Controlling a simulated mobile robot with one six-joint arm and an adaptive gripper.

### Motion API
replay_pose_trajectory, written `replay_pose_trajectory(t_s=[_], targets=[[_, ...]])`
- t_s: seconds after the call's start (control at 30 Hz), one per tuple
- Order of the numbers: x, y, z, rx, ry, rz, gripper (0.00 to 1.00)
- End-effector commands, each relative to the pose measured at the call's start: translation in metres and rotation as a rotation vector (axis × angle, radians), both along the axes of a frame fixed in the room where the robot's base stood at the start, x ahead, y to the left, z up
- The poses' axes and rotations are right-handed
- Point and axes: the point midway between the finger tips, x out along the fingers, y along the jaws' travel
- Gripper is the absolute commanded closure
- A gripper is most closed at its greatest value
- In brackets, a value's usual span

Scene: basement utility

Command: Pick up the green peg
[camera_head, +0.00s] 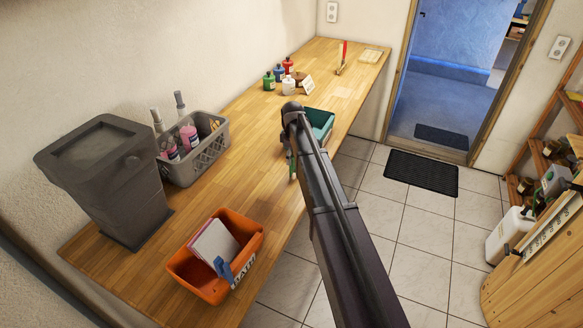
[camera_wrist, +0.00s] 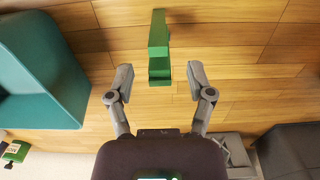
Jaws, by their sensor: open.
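The green peg (camera_wrist: 158,45) lies on the wooden worktop in the wrist view, ahead of my gripper (camera_wrist: 160,76). Its near end is between the two open fingertips as seen in the picture, with a gap on either side; whether the tips are down at its height I cannot tell. Nothing is held. In the head view my arm hides most of the gripper and the worktop under it. A small strip of green shows there beside the arm, which may be the peg.
A teal bin (camera_wrist: 75,107) stands left of the peg; it also shows in the head view (camera_head: 327,132). The worktop (camera_head: 240,122) also bears a grey basket (camera_head: 205,158), a dark lidded bin (camera_head: 100,185), an orange bin (camera_head: 252,243) and several small bottles (camera_head: 268,80).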

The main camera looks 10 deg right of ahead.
Motion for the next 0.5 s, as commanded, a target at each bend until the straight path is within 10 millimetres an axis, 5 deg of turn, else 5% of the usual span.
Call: replay_pose_trajectory(t_s=[0.5], targets=[[0.001,-0.001,-0.019,0.000,0.000,-0.001,0.31]])
